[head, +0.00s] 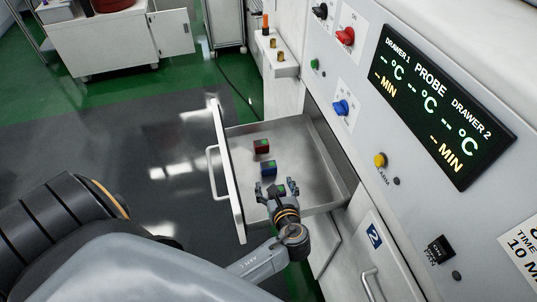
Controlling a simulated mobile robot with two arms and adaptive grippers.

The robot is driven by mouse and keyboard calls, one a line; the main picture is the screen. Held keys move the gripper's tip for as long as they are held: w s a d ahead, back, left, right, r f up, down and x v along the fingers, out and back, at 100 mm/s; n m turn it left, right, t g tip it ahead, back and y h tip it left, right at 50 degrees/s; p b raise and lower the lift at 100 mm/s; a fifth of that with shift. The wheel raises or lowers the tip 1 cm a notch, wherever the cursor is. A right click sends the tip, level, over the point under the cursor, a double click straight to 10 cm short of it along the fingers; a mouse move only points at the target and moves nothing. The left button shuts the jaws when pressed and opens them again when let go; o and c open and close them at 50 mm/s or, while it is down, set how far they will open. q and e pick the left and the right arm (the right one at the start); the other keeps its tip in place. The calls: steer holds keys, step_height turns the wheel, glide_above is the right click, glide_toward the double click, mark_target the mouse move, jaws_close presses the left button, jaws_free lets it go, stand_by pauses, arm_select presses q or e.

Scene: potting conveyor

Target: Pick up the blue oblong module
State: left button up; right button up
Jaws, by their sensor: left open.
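The blue module (268,169) is a small block with a green patch on top. It lies in the open metal drawer (318,190). My left gripper (276,187) is open over the drawer, with its fingertips just on the near side of the blue module. I cannot tell whether they touch it. A small dark piece with a green top (282,189) shows between the fingers, partly hidden by the gripper. A red module (262,146) with a green patch lies just beyond the blue one. My right gripper is not in view.
The drawer front with its handle (213,172) stands on the left of the drawer. The control panel with a black display (440,105) and several knobs rises at the right. A small shelf (280,62) with fittings is beyond the drawer. The drawer's right part is bare.

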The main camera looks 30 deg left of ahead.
mark_target(270, 169)
arm_select(q)
steer(key=x, duration=0.3)
steer(key=shift+w+a, duration=0.1)
steer(key=shift+w, duration=0.05)
steer(key=p+x, duration=0.1)
steer(key=x, duration=0.4)
steer(key=shift+w, duration=0.2)
steer(key=c, duration=1.3)
